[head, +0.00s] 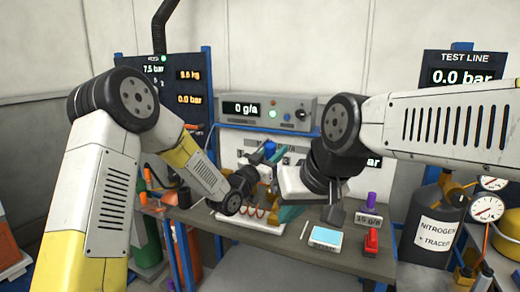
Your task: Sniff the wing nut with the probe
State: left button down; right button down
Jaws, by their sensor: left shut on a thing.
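My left gripper (264,163) is over the middle of the bench, partly covered by its own wrist. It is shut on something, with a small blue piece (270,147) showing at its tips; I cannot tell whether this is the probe. My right gripper (335,213) points down over the bench, to the right of the left one. Its dark finger shows, but not whether the jaws are open. A teal part (291,213) shows below the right wrist, mostly hidden. I cannot make out the wing nut; the arms hide that area.
The grey detector box (270,108) reads 0 g/a behind the arms. On the bench (375,265) are a white tray (240,225) with orange-red loops, a light-blue pad (326,237), a red object (372,241) and a purple cylinder (371,201). A tracer bottle (432,225) stands right.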

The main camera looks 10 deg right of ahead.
pick_arm(q)
jog(key=w+d+f, duration=0.1)
jog(key=w+f, duration=0.2)
jog(key=f, duration=0.2)
jog(key=shift+w+d, duration=0.15)
jog(key=shift+d, duration=0.25)
dwell(4.7)
